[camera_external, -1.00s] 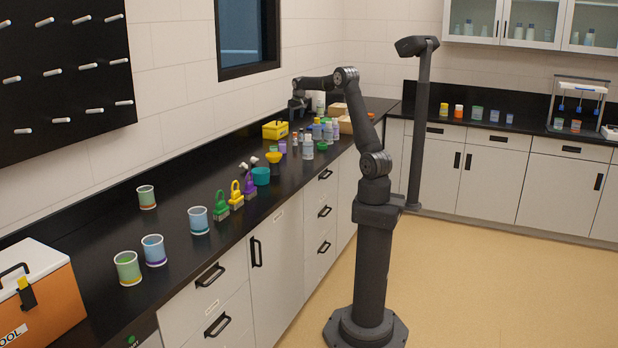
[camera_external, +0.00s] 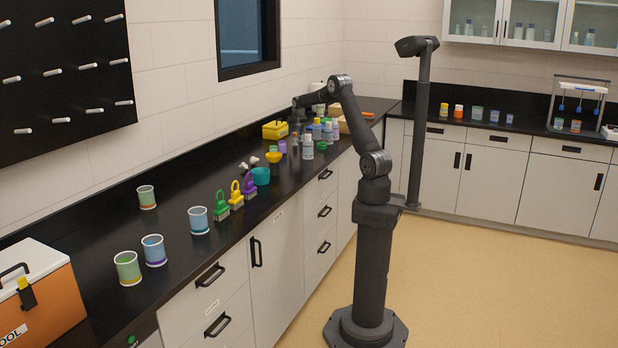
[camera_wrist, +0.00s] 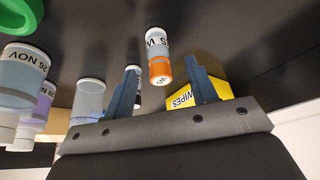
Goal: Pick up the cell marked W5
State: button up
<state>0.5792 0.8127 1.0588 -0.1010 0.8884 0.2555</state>
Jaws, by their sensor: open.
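The cell marked W5 (camera_wrist: 157,52) is a small cylinder with a white label with black marking and an orange band at its near end. In the wrist view it lies ahead of my gripper (camera_wrist: 162,84), in line with the gap between the two dark blue fingers. The fingers are apart with nothing held between them, and the cell's orange end appears close to the fingertip level; contact is not visible. In the external view my gripper (camera_external: 297,118) hangs low over the far part of the black counter, and I cannot clearly pick out the cell there.
A yellow wipes box (camera_wrist: 212,93) sits just beyond the right finger; it also shows in the external view (camera_external: 275,131). Several labelled bottles (camera_wrist: 20,75) crowd the left, with a bottle (camera_wrist: 88,98) near the left finger. A green item (camera_wrist: 20,14) is at top left.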

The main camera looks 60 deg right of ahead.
aim_at(295, 138)
jog(key=shift+d+x, duration=0.2)
jog(key=shift+x, duration=2.55)
jog(key=shift+r, duration=0.15)
jog(key=shift+c, duration=0.2)
jog(key=c, duration=1)
